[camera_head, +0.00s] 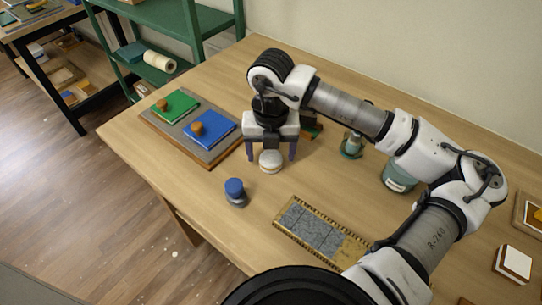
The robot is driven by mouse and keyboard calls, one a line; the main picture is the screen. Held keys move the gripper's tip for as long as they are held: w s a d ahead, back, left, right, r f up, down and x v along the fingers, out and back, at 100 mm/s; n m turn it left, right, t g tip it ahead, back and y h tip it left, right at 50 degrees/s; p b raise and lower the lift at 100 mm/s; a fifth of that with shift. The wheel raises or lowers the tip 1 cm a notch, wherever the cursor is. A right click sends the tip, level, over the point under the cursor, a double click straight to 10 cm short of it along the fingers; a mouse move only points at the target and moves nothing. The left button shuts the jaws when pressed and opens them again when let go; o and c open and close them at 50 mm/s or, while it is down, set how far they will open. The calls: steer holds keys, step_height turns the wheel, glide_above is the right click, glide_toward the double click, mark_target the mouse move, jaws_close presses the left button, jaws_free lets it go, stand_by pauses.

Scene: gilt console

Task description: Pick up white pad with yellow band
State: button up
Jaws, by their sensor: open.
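A small round white pad (271,159) with a thin yellowish band low on its side stands on the wooden table. My gripper (271,154) points down over the pad, with its purple fingers apart, one on each side. The pad shows between and a little in front of the fingertips. I cannot tell whether the fingers touch it. The pad seems to rest on the table.
A grey board (190,142) with green and blue blocks lies left of my gripper. A blue-topped knob (235,192) stands in front. A gold-edged grey panel (311,227), a green jar (395,178) and a white-topped block (514,263) lie to the right.

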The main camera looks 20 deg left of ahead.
mark_target(271, 156)
steer(key=shift+f, duration=0.85)
steer(key=shift+c, duration=0.4)
steer(key=c, duration=0.9)
steer(key=shift+r, duration=0.1)
steer(key=shift+c, duration=0.2)
step_height(271, 156, up, 20)
steer(key=b, duration=0.3)
steer(key=o, duration=0.3)
steer(key=shift+c, duration=1.2)
